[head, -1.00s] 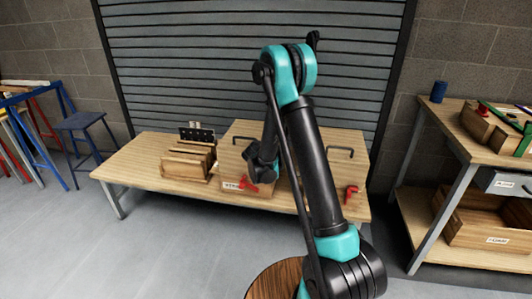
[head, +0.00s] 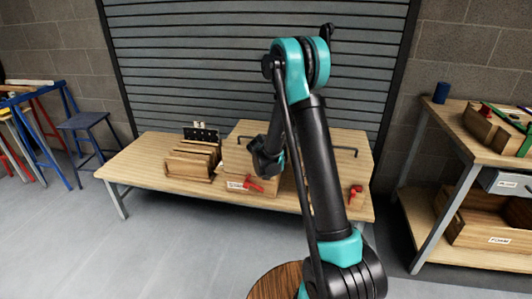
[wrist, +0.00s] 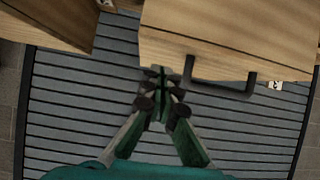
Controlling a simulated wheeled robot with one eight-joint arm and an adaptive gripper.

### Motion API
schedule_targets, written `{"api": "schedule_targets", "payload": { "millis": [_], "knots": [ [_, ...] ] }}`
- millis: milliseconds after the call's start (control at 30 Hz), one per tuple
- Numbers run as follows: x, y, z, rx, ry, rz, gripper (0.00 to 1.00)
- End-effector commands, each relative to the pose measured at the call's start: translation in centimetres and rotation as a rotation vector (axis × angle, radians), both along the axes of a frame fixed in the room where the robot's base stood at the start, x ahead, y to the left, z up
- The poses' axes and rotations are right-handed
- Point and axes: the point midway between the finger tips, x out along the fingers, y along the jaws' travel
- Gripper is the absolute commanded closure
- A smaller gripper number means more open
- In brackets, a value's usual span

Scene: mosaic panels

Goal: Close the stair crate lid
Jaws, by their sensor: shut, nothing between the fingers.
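The stair crate (head: 233,161) is a pale wooden box on the bench, with a white label (head: 236,185) at its front, too blurred to read fully. A pale wooden panel (head: 345,138) with a black bar handle (head: 343,151) shows right of my arm; how it joins the crate is hidden. In the wrist view a wooden panel (wrist: 235,35) with a black handle (wrist: 222,84) fills the upper right. My gripper (wrist: 159,76) is shut and empty, just left of that handle and below the panel's edge. In the head view my gripper (head: 264,165) is a dark shape over the crate.
A shelf bench (head: 480,155) with trays stands right. A blue stool (head: 84,125) is at the left. Floor (head: 180,240) before the bench is clear.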

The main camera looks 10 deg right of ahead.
Motion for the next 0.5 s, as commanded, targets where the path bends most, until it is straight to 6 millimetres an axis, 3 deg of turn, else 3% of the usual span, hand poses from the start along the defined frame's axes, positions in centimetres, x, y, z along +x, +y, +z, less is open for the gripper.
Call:
{"api": "schedule_targets", "payload": {
  "millis": [33, 500],
  "knots": [
    [0.2, -0.4, 0.9, -0.003, -0.007, 0.002, 1.0],
    [-7.1, 2.1, -2.1, -0.005, -0.007, 0.004, 1.0]
  ]
}}
